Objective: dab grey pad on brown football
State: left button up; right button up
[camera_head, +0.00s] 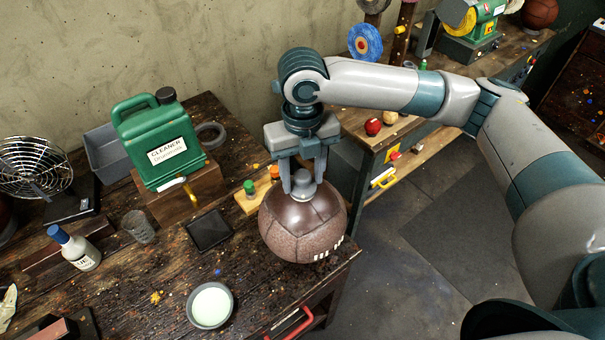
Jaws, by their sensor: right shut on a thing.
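A brown leather football (302,228) with white laces sits near the right end of the dark wooden workbench. My right gripper (303,186) is directly above it, pointing down and shut on a grey pad (303,191). The pad is at the top of the ball and appears to touch it; the exact contact is hard to tell. The pad is partly hidden by the fingers. My left gripper is not in view.
A bowl of pale liquid (210,305) stands at the front of the workbench (160,270). A green cleaner jug (155,140), a bottle (75,248), a glass (139,226), a dark square tray (208,231) and a fan (35,167) stand to the left.

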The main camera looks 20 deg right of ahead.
pick_arm(q)
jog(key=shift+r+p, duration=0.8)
jog(key=shift+p, duration=0.05)
dwell(7.2)
